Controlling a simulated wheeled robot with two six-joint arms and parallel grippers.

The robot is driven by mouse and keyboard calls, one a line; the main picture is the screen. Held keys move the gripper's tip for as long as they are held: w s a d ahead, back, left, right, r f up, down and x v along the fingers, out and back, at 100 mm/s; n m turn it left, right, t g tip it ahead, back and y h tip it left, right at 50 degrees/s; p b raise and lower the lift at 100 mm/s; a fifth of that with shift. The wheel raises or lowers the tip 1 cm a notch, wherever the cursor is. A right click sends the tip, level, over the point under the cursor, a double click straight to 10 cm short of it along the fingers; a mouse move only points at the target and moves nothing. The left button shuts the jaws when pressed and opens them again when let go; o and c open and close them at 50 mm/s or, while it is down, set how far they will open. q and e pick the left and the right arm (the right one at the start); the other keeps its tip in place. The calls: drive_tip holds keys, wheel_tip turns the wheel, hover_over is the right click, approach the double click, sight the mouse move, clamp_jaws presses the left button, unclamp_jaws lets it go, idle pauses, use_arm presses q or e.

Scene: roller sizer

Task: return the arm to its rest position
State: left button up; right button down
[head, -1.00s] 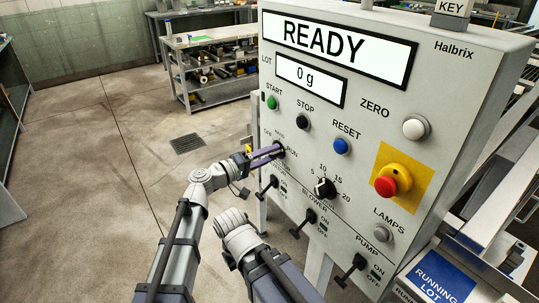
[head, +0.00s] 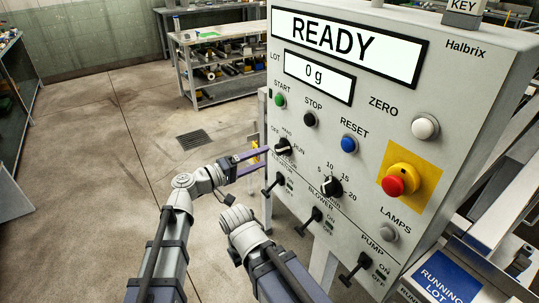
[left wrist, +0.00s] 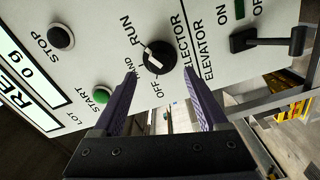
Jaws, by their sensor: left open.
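My left gripper (head: 264,160) is open and empty, just in front of the grey control panel (head: 400,130). It is at the panel's left edge, below the selector knob (head: 282,146) in the head view. In the left wrist view, the two purple fingers (left wrist: 159,80) stand apart, with the black selector knob (left wrist: 158,57) beyond and between their tips. The fingers look clear of the knob. Its white mark appears to point toward RUN. My right gripper is not in view.
The panel carries several buttons, a red stop knob (head: 396,185) on yellow, and a READY display (head: 340,45). Black lever switches, such as the elevator lever (head: 271,187), stick out near my left gripper. Open floor lies to the left; a shelf bench (head: 215,65) stands behind.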

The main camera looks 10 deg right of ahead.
use_arm(q)
drive_tip(key=shift+v, duration=0.75)
drive_tip(key=s+a+f+m+g+y, duration=0.1)
drive_tip(key=s+a+f+g+y, duration=0.1)
drive_tip(key=s+a+f+y, duration=0.5)
drive_tip(key=s+a+f+m+g+y, duration=0.1)
drive_tip(key=s+a+f+g+y, duration=0.15)
drive_tip(key=a+f, duration=0.55)
drive_tip(key=s+a+f+n+y, duration=0.1)
drive_tip(key=s+a+f+y, duration=0.25)
drive_tip(key=a, duration=0.35)
drive_tip(key=s+a+f+y, duration=0.2)
drive_tip(key=a+f+y, duration=0.15)
drive_tip(key=a, duration=0.35)
drive_tip(key=s+d+r+m+g+y+p, duration=0.1)
drive_tip(key=s+d+r+m+g+p, duration=0.1)
drive_tip(key=s+d+r+p, duration=0.4)
drive_tip(key=d+r+m+p, duration=0.1)
drive_tip(key=d+r+p, duration=0.2)
drive_tip(key=d, duration=0.2)
drive_tip(key=shift+d+m+y, duration=0.25)
drive_tip(key=shift+m+y, duration=0.05)
drive_tip(key=shift+y, duration=0.05)
